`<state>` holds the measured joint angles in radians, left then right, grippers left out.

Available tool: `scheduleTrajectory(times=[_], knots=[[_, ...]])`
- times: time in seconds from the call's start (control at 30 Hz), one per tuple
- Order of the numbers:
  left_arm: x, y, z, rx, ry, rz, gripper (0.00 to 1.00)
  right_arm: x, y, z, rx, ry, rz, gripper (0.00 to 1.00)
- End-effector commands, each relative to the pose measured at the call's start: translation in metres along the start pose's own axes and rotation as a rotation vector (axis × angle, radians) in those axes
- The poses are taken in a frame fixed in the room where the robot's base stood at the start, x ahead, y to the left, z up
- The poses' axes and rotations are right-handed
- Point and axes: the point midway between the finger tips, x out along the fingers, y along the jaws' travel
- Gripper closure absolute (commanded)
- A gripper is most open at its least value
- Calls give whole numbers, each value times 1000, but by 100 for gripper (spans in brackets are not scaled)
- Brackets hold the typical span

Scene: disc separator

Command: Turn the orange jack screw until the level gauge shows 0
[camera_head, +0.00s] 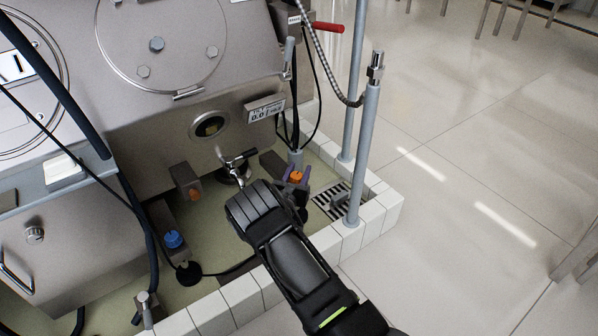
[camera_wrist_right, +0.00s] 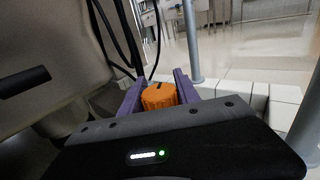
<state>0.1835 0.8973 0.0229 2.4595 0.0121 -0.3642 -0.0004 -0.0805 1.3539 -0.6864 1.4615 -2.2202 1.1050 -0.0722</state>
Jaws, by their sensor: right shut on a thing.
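The orange jack screw (camera_head: 296,176) stands at the machine's right foot, inside the white tiled kerb. My right gripper (camera_head: 297,180) comes in from the bottom and its purple fingers are shut on the screw's knob. In the right wrist view the orange knob (camera_wrist_right: 159,96) sits between the two purple fingers, with a dark mark on its top. The level gauge (camera_head: 265,110) is a small tilted display on the machine's lower edge; it seems to read 0.0, though the digits are small. My left gripper is not in view.
A blue knob (camera_head: 173,239) stands on another foot at the left. A floor drain grate (camera_head: 333,200) lies right of the gripper. Grey upright pipes (camera_head: 362,160) rise by the white tiled kerb (camera_head: 378,208). Black cables hang near the screw. The floor at right is open.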

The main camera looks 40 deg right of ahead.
Motion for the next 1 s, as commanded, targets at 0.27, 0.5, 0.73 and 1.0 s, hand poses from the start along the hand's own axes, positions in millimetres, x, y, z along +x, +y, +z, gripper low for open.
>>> scheduleTrajectory(times=[0.27, 0.5, 0.73, 1.0], knots=[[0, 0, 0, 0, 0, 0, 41, 0, 0, 0, 0, 0, 0, 100], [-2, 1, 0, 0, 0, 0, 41, 0, 0, 0, 0, 1, 9, 100], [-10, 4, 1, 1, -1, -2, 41, 0, 1, 2, -2, 1, 69, 100], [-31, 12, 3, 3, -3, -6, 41, -1, 5, 4, -5, 3, 235, 100]])
